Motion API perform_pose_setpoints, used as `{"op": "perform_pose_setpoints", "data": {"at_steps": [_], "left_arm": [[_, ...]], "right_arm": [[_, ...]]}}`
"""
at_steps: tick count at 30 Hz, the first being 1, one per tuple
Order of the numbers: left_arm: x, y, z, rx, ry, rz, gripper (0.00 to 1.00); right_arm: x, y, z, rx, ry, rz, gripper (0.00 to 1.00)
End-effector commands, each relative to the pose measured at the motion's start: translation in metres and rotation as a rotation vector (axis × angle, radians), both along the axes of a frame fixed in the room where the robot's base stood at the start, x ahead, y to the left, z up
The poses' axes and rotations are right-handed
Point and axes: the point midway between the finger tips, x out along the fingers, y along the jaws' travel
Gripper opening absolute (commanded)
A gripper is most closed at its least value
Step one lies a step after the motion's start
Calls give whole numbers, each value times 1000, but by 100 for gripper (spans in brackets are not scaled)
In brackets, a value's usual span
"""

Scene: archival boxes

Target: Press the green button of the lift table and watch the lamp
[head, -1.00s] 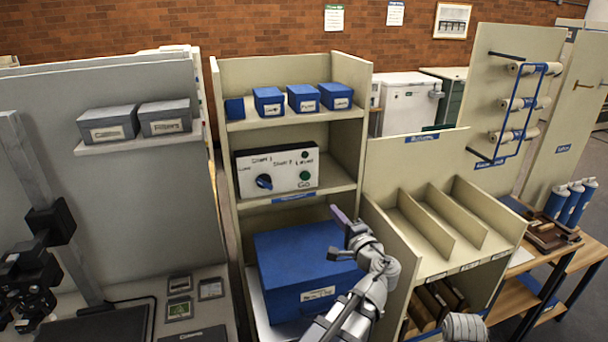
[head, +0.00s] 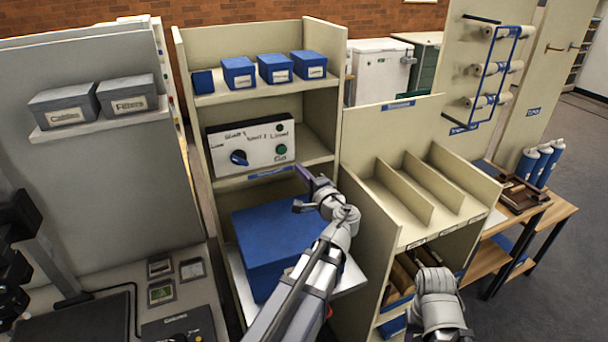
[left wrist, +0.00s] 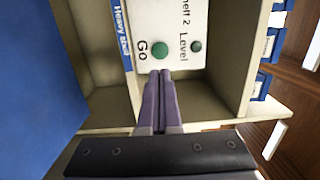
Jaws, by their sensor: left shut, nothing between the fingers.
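The control panel (head: 253,142) is a white plate on the middle shelf with a blue knob (head: 239,158), a green Go button (head: 281,150) and a dark green lamp (head: 280,127) above it. In the left wrist view the Go button (left wrist: 160,49) and the unlit-looking lamp marked Level (left wrist: 196,46) show clearly. My left gripper (head: 303,177) is shut and empty, just in front of and below the button. In the left wrist view its fingertips (left wrist: 160,74) point at the button; I cannot tell from that view whether they touch.
A big blue box (head: 275,240) sits on the pale lift platform (head: 349,276) below the panel. Small blue boxes (head: 275,68) stand on the top shelf. A divided cream rack (head: 400,200) stands close on the right. My right arm shows at bottom right, its gripper out of view.

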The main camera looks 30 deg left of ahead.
Motion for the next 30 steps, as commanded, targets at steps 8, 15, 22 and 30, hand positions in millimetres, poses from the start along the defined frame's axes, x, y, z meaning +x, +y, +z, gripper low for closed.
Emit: {"op": "perform_pose_setpoints", "data": {"at_steps": [8, 15, 22, 30], "left_arm": [[35, 47, 1, 0, 0, 2, 0], [51, 69, 1, 0, 0, 1, 0], [55, 75, 1, 0, 0, -1, 0], [55, 75, 1, 0, 0, -1, 0]], "right_arm": [[0, 0, 1, 0, 0, 0, 47], [0, 0, 1, 0, 0, 0, 47], [0, 0, 1, 0, 0, 0, 47], [0, 0, 1, 0, 0, 0, 47]]}}
